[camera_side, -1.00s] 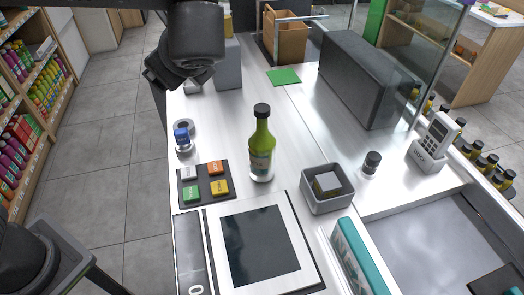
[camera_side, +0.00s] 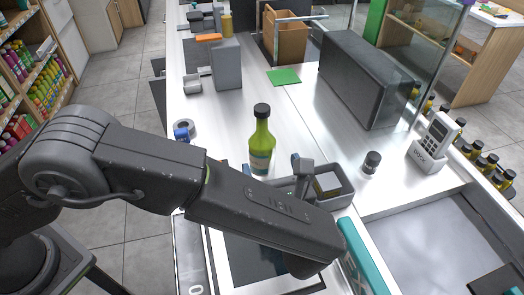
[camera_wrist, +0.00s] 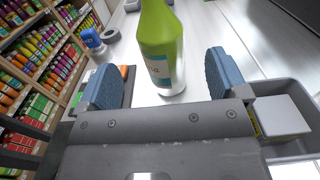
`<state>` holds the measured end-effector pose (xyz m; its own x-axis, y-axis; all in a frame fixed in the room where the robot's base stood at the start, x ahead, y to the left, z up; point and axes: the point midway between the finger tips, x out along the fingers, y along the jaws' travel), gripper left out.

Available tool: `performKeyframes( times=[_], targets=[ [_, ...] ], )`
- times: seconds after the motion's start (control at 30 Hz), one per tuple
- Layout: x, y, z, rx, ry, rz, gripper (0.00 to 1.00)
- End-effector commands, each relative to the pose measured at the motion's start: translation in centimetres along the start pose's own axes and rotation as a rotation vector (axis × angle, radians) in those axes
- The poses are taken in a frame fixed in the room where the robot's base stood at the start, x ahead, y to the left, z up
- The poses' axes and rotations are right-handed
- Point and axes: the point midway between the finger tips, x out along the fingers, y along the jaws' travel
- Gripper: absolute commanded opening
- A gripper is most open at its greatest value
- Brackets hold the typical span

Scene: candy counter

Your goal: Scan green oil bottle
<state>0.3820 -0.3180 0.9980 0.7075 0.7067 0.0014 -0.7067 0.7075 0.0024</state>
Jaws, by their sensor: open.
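The green oil bottle (camera_side: 261,143) stands upright on the white counter, with a black cap and a pale label. It also shows in the wrist view (camera_wrist: 163,45), where its cap is cut off. My gripper (camera_wrist: 163,75) is open, with its blue-padded fingers apart on either side of the bottle's base in that picture. The bottle stands ahead of the fingers, apparently untouched. In the side view my gripper (camera_side: 273,168) is low beside the bottle, partly hidden by my arm. The dark glass plate in the counter (camera_side: 250,254), perhaps the scanner, is partly covered by my arm.
A grey square bin (camera_side: 343,193) stands just right of the gripper, close to its right finger. A small dark-capped jar (camera_side: 371,162) and a handheld terminal (camera_side: 436,138) are farther right.

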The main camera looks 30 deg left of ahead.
Motion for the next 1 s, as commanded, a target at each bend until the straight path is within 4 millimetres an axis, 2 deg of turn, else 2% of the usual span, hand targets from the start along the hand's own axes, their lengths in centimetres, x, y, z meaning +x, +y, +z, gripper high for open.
performKeyframes(
  times=[0.1,0.27,0.63,0.93,1.0],
  targets=[
    [0.5,0.0,-1.3,-0.001,0.000,0.002,0.92],
    [1.8,0.0,-1.3,-0.004,0.001,0.003,0.92],
    [7.0,0.0,-1.3,-0.002,0.001,0.003,0.92],
    [7.5,0.0,-1.2,-0.002,0.001,0.001,0.92],
    [7.5,0.0,-1.2,-0.002,0.001,0.001,0.87]
  ],
)
